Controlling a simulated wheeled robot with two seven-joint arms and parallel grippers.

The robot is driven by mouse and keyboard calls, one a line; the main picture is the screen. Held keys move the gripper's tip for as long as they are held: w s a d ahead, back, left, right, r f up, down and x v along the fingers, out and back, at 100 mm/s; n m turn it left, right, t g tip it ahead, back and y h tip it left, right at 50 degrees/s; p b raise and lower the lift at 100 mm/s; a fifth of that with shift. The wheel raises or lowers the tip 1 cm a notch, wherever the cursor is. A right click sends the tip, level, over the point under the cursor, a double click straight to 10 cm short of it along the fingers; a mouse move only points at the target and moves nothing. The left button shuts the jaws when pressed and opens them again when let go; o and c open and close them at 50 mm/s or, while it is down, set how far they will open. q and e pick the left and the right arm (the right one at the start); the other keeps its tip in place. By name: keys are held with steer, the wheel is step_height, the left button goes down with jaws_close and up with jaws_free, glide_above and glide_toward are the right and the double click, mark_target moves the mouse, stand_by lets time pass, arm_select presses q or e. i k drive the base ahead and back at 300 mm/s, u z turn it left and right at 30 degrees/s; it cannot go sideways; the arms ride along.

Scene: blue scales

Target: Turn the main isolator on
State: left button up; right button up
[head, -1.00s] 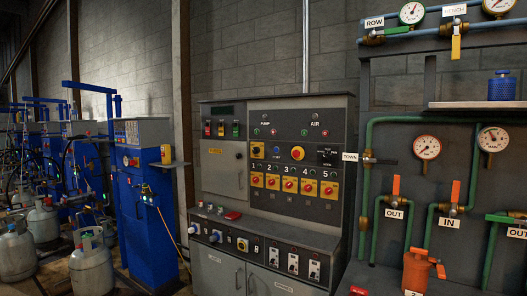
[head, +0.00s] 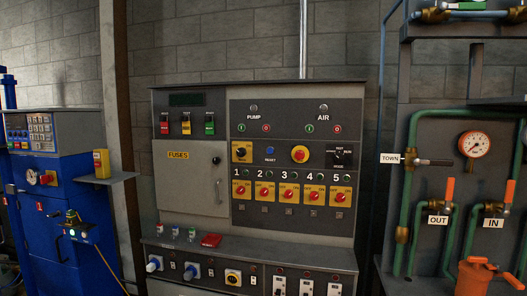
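A grey control cabinet (head: 195,230) with a black switch panel (head: 345,225) stands against the wall ahead. Below is a row of numbered red rotary switches on yellow plates, such as number 3 (head: 289,194). Another rotary switch on a yellow plate (head: 233,277) sits on the lower front. I cannot read which is the main isolator. Neither gripper shows.
A blue machine (head: 80,215) with a small shelf (head: 108,179) stands at the left. A rack of green pipes (head: 409,150), a gauge (head: 474,144) and orange-handled valves stands close at the right. An orange canister (head: 474,278) is at the lower right.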

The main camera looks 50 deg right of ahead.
mark_target(242, 153)
steer(key=z, duration=0.75)
steer(key=i, duration=1)
steer(key=z, duration=1.05)
